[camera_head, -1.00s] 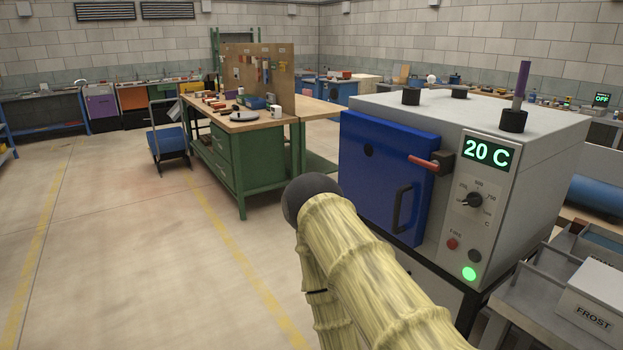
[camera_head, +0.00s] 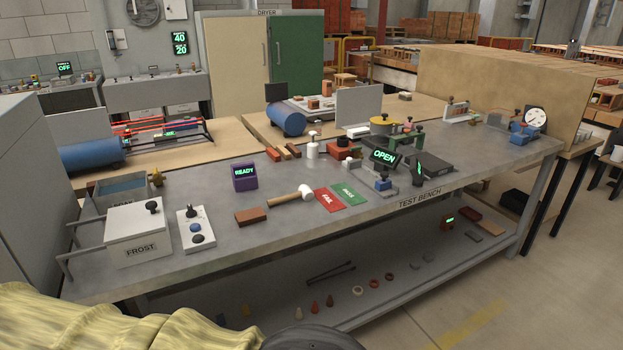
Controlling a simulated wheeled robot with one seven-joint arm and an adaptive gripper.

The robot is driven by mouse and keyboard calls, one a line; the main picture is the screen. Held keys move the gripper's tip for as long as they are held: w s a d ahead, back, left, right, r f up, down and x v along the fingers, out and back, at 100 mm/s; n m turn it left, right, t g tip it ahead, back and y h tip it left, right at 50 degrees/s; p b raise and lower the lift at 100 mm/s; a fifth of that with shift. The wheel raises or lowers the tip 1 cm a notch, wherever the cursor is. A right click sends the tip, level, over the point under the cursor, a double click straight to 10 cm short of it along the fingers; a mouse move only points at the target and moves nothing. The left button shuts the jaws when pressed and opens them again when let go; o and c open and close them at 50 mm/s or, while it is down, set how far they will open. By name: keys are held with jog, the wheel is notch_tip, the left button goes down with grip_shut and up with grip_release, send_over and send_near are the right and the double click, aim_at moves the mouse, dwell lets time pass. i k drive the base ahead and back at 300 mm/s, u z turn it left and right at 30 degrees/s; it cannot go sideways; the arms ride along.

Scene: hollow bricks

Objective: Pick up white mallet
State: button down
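The white mallet (camera_head: 306,192) lies on the grey test bench (camera_head: 342,222). It has a white head and a light wooden handle (camera_head: 284,198) that points left. Its head is next to the red card (camera_head: 329,200), and a brown brick (camera_head: 250,215) lies left of the handle. My arm, in a yellowish sleeve, crosses the lower left corner, well in front of the bench. My gripper's fingers do not show in the view.
A purple READY block (camera_head: 245,177), a white FROST box (camera_head: 138,234) and a control box with knobs (camera_head: 193,229) stand left of the mallet. A white bottle (camera_head: 312,145) stands behind it. Small parts lie on the lower shelf (camera_head: 390,290). Floor is open at right.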

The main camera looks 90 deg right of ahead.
aim_at(305, 192)
jog(key=z, duration=2.65)
jog(key=k, duration=1.3)
jog(key=u, duration=0.65)
jog(key=i, duration=2)
jog(key=z, duration=0.6)
